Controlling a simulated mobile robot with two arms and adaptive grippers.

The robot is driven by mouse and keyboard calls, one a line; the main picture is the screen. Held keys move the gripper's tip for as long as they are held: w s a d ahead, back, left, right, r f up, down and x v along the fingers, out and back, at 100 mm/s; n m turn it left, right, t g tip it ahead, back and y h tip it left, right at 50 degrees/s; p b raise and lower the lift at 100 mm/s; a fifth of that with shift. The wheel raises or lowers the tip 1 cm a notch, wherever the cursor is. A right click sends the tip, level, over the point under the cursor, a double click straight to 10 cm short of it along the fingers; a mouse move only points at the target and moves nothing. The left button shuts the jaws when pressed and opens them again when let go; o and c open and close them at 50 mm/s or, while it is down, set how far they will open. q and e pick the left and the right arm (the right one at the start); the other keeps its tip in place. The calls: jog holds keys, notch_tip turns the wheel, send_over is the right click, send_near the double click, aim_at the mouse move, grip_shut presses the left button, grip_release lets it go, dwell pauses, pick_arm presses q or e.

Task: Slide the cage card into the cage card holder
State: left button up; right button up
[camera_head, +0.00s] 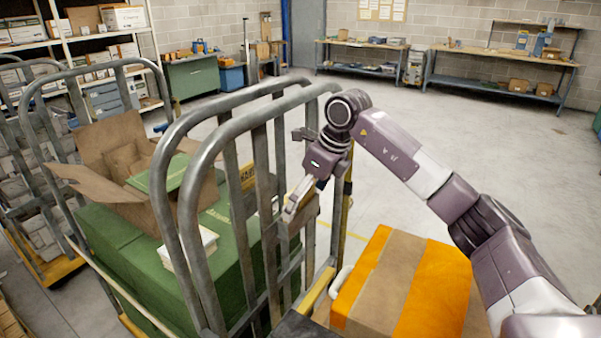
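My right gripper (297,198) reaches in from the right and points down at the near rail frame of a grey tubular roll cage (205,165). A pale, narrow piece shows at its fingertips; I cannot tell whether this is the fingers alone or a card held between them. A small yellowish panel with dark marks (248,176) shows between the cage bars, left of the gripper; I cannot tell whether it is the card holder. No cage card can be made out clearly. My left gripper is out of view.
Large green boxes (226,240), an open cardboard box (112,160) and a small white box (190,248) are in the cage. An orange-and-brown box (400,285) stands at the front right. Workbenches (500,55) line the back wall. The middle floor is clear.

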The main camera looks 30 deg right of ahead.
jog(key=shift+w+d, duration=0.1)
jog(key=shift+w, duration=0.4)
jog(key=shift+w+a, duration=0.2)
jog(key=shift+w, duration=0.15)
jog(key=shift+a+r, duration=0.15)
jog(key=shift+a, duration=0.1)
jog(key=v, duration=1.1)
jog(key=shift+d+r, duration=0.2)
jog(key=shift+d, duration=0.15)
jog(key=shift+s, duration=0.1)
